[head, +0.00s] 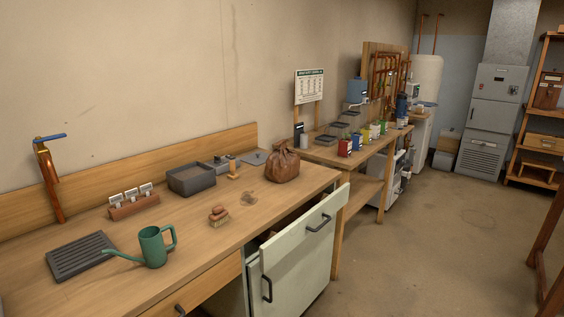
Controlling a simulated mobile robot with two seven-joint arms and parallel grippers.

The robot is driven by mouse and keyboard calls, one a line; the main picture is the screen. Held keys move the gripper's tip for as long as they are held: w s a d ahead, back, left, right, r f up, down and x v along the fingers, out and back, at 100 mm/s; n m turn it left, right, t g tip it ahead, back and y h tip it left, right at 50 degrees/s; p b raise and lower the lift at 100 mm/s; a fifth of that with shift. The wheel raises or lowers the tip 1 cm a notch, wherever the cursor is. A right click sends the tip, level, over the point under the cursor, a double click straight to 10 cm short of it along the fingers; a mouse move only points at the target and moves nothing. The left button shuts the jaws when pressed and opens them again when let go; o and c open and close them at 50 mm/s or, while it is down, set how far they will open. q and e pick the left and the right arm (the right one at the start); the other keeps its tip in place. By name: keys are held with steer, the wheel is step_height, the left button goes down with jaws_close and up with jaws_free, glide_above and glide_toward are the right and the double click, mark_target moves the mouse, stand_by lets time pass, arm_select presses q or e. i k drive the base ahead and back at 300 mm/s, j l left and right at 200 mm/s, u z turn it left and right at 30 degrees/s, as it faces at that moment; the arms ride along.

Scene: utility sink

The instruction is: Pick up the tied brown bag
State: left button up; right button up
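The tied brown bag (283,164) stands upright on the wooden counter (200,235), near its right end. Its neck is gathered at the top. Nothing is touching it from above. Neither of my grippers shows in the head view, so I cannot see where they are or whether they are open.
A green watering can (152,247), a dark ribbed tray (80,257), a brush (218,217) and a grey bin (191,179) share the counter. A drawer (300,232) below the bag is pulled out. Open floor (440,255) lies to the right.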

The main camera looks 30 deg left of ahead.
mark_target(283, 164)
steer(key=i+l+u, duration=0.1)
steer(key=i+u, duration=0.3)
steer(key=i+l+u, duration=0.15)
steer(key=u, duration=0.3)
steer(key=i+l+u, duration=0.25)
steer(key=u, duration=0.15)
steer(key=i+l+u, duration=0.15)
steer(key=l+u, duration=0.25)
steer(key=i+l+u, duration=0.15)
steer(key=l+u, duration=0.7)
steer(key=i+l, duration=0.05)
